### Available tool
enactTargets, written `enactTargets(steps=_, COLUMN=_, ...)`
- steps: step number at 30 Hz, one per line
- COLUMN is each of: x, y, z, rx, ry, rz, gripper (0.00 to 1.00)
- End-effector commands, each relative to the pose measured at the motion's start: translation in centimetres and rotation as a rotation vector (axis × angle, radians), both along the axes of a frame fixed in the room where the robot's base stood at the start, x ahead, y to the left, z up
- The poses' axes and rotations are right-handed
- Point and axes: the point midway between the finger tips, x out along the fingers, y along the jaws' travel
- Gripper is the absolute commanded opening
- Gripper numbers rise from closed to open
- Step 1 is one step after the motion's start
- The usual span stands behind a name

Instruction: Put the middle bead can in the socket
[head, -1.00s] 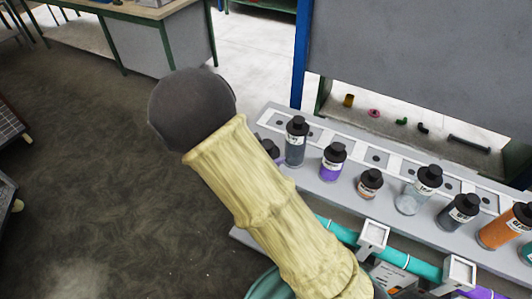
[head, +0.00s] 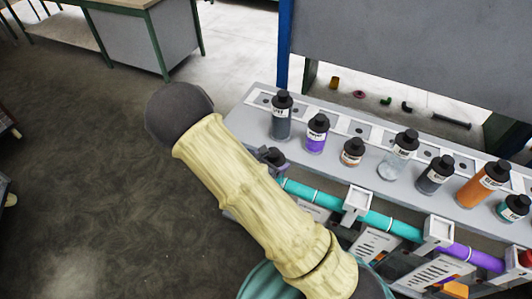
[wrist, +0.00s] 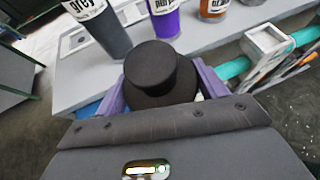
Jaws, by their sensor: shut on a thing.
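My gripper (wrist: 160,88) is shut on a can with a black stepped cap (wrist: 158,70), between its purple fingers. The cap hides most of the can's body, and its label cannot be read. In the head view my gripper (head: 272,158) shows partly behind my arm, at the front left edge of the grey bench, in front of the dark grey can (head: 281,122). Along the back of the bench runs a row of white plates with dark round sockets (head: 357,129). I cannot tell which socket or can is the task's own.
Purple (head: 317,140), small brown (head: 352,154), clear (head: 394,164), dark (head: 434,180), orange (head: 474,190) and teal (head: 512,211) cans stand along the bench. A teal pipe with white brackets (head: 357,199) runs along its front. A grey panel (head: 400,60) stands behind.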

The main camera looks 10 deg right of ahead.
Motion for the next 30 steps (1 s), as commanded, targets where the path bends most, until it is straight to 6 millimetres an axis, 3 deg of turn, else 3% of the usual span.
enactTargets(steps=12, x=-2.0, y=-4.8, z=-7.0, rx=0.012, ry=0.017, rz=-0.054, gripper=0.22)
enactTargets(steps=30, x=-2.1, y=-5.1, z=-7.3, rx=0.017, ry=0.014, rz=-0.058, gripper=0.22)
